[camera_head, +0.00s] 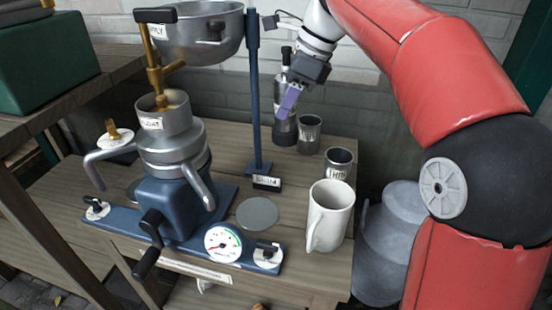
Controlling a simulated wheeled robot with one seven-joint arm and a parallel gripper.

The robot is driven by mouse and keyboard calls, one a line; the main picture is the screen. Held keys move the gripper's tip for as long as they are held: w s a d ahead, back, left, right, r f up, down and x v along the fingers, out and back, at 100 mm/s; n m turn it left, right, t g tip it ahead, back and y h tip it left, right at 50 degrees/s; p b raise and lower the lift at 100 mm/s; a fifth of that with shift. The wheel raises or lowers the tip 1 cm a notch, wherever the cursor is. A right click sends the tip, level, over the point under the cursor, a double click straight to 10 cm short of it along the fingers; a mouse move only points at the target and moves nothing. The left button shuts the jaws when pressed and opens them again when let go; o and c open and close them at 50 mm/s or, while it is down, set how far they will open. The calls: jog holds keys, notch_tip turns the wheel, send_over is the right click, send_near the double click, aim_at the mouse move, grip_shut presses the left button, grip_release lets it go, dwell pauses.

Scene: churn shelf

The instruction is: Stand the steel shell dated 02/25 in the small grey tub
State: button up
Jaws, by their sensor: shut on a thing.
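My gripper (288,101), with purple fingers, is at the back right of the bench, pointing down. It is shut on a slim upright steel shell (281,86) with a black top, partly hidden by the fingers; no date can be read on it. The shell's lower end meets a dark grey round vessel (284,133), but I cannot tell whether it is inside or behind it. Two small grey tubs stand to the right: one (309,136) close by, and a nearer one (338,165) with a pale label whose text is unclear.
A white mug (328,218) stands near the front right edge. A blue post (254,95) carries a steel bowl (200,36) left of my gripper. A separator machine (172,165) fills the left. A flat grey disc (257,212) lies mid-bench; a milk can (388,235) is beyond the right edge.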

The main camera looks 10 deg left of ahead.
notch_tip(320, 180, down, 13)
jog(key=b, duration=0.2)
jog(key=shift+r+b, duration=0.2)
jog(key=shift+b, duration=0.1)
jog(key=shift+f, duration=0.15)
jog(key=o, duration=1.2)
